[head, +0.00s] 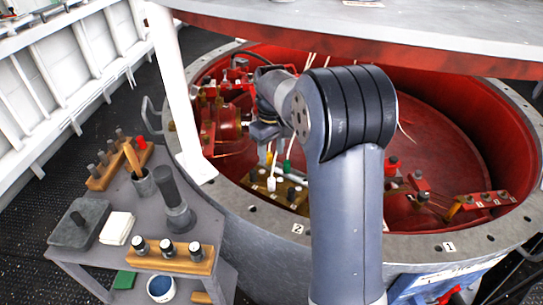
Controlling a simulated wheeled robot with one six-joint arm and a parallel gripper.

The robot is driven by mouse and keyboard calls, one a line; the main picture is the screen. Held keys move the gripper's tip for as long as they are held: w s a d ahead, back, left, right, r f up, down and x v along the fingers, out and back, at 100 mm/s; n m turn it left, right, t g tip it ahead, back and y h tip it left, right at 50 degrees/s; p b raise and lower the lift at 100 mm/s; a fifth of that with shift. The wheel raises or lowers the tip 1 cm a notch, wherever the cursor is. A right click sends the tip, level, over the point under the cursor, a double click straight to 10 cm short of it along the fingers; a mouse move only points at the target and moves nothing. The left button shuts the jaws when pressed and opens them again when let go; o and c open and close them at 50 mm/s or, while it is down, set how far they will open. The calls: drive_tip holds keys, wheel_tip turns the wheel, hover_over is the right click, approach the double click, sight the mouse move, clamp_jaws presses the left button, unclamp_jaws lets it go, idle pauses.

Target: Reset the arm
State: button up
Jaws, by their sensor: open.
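My arm rises in the front centre of the head view, bends at a dark ribbed joint and reaches back over the open red-lined round well (440,140). My gripper (266,133) is small and partly hidden at the arm's far end. It is open, above the well's left part, and I see nothing held in it. Below it is a block with dark plugs (290,193) and yellow, white and green wires. The fingertips are hard to make out against the parts behind them.
A grey side table (100,235) at left holds a dark tray (78,225), a white cloth (117,228), a cup, a dark cylinder (174,200) and wooden racks. A raised lid (400,30) hangs over the well; a white post (178,100) stands beside it.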

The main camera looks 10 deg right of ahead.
sight(271, 177)
wheel_tip(271, 177, down, 11)
drive_tip(key=shift+r, duration=0.3)
idle(0.5)
drive_tip(key=shift+r, duration=0.15)
